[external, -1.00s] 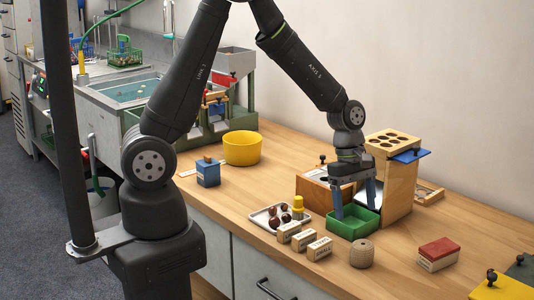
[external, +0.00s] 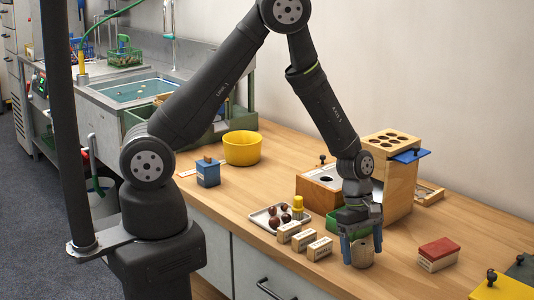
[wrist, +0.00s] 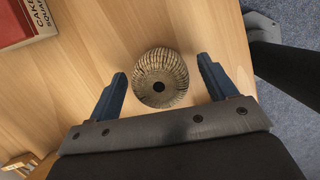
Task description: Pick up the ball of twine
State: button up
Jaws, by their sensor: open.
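The ball of twine (external: 362,256) is a tan, ribbed roll standing on the wooden counter, partly covered by my fingers in the external view. In the wrist view the ball of twine (wrist: 160,78) shows from above, with a dark hole in its top. My gripper (external: 361,255) points down over it. In the wrist view my gripper (wrist: 163,82) is open, with one blue finger on each side of the twine. A gap shows between each finger and the twine, wider on the right.
Small labelled blocks (external: 319,248) and a tray of chestnuts (external: 262,216) lie to the left. A red-topped box (external: 438,254) stands to the right, with bare counter between.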

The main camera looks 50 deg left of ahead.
jog(key=shift+f, duration=0.25)
jog(key=c, duration=1.1)
jog(key=shift+o, duration=0.2)
jog(key=shift+r, duration=0.15)
